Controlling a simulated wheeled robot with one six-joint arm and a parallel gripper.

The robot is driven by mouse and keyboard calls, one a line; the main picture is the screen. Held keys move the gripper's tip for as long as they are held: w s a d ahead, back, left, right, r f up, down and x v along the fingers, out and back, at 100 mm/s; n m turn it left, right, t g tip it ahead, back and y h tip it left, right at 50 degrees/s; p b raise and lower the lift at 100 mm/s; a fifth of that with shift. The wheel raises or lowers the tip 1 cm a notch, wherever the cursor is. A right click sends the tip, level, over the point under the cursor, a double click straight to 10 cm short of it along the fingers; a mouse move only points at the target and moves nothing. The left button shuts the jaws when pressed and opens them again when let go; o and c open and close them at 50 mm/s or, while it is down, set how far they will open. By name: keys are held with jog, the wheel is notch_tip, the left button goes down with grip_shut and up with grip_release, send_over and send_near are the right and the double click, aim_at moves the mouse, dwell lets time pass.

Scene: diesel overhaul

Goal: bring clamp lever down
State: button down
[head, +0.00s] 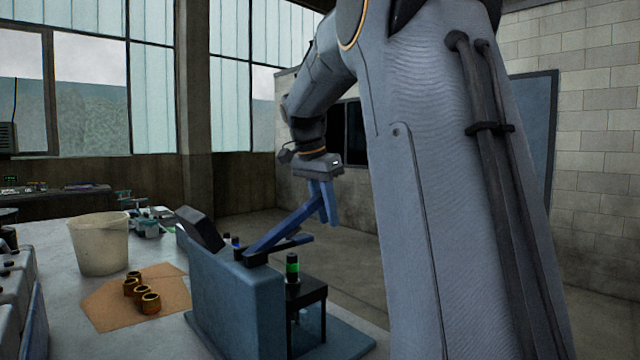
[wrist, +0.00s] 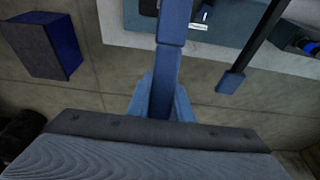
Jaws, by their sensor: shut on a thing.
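The clamp lever (head: 287,224) is a blue bar that rises at a slant to the right from the top of a blue-grey fixture (head: 238,302). My gripper (head: 325,207) hangs from above with its blue fingers shut on the raised outer end of the lever. In the wrist view the lever (wrist: 172,28) runs up the picture from between my fingers (wrist: 161,100). The fingers hide the lever's gripped end.
A dark bar with a blue tip (head: 300,240) sticks out below the lever. A green-and-black cylinder (head: 292,268) stands on a small black stand (head: 308,300). A white bucket (head: 97,244) and several brass bushings (head: 151,303) on a brown sheet (head: 100,306) are to the left.

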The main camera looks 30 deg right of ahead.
notch_tip(320, 180, down, 10)
jog(key=g+y+p, duration=0.1)
jog(key=y+p, duration=0.3)
jog(key=y, duration=0.1)
jog(key=shift+d, duration=0.15)
jog(key=shift+s+f, duration=0.1)
jog(key=shift+f, duration=0.15)
jog(key=c, duration=1.6)
grip_release()
jog(key=shift+r, duration=0.1)
jog(key=r, duration=0.5)
jog(key=d+r+b, duration=0.1)
jog(key=r, duration=0.1)
jog(key=shift+w+r, duration=0.2)
jog(key=shift+r, duration=0.15)
